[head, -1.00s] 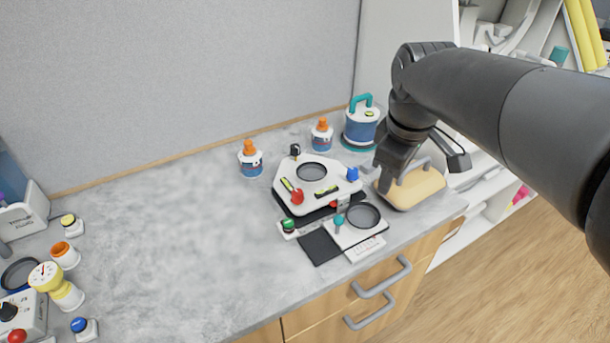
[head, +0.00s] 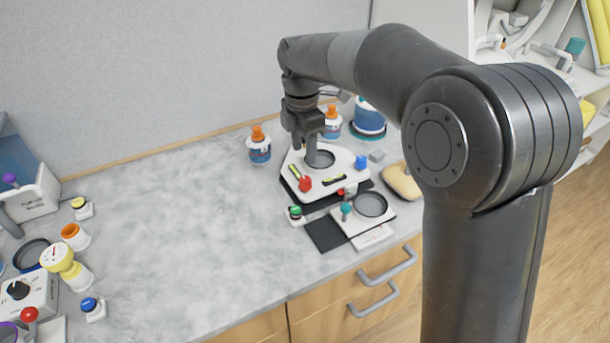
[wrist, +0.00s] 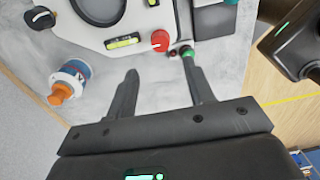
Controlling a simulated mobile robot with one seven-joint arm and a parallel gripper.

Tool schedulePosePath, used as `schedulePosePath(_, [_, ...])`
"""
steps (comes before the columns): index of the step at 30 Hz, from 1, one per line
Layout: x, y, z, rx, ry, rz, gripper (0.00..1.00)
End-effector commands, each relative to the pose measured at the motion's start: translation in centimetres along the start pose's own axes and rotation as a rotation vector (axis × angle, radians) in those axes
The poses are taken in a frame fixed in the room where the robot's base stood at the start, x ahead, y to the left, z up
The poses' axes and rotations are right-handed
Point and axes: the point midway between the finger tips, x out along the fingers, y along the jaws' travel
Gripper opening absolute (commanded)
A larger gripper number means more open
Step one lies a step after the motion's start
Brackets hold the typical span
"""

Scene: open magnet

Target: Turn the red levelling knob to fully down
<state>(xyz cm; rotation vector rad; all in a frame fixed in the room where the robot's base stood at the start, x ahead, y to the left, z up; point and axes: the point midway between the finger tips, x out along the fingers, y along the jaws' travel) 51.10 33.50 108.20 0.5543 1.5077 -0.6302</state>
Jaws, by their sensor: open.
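The red levelling knob (head: 305,184) sits at the front left corner of a white, roughly triangular platform (head: 338,160). In the wrist view the red knob (wrist: 160,41) shows a pale mark on its top and lies just beyond the fingertips, roughly midway between them. My gripper (head: 306,152) is above the platform's left part, behind the knob in the head view. In the wrist view my gripper (wrist: 161,69) has its fingers spread apart with nothing between them. A blue knob (head: 361,162) stands at the right corner. A black knob (wrist: 40,17) shows at the wrist view's upper left.
Green-yellow level vials (head: 334,180) lie on the platform. A green knob (head: 295,212) and a teal knob (head: 346,208) stand in front. An orange-capped bottle (head: 259,148) stands left of the platform. A tan pad (head: 402,183) lies right. The counter's middle is clear.

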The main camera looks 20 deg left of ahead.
Motion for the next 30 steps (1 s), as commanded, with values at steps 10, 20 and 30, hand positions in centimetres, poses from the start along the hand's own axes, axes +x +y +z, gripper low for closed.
schedulePosePath(10, [6.6,-0.1,0.0,0.002,0.0,-0.003,0.48])
schedulePosePath(20, [9.0,-0.1,0.0,0.003,0.0,0.0,0.48])
schedulePosePath(30, [9.0,-0.1,0.0,0.003,0.0,0.0,0.38])
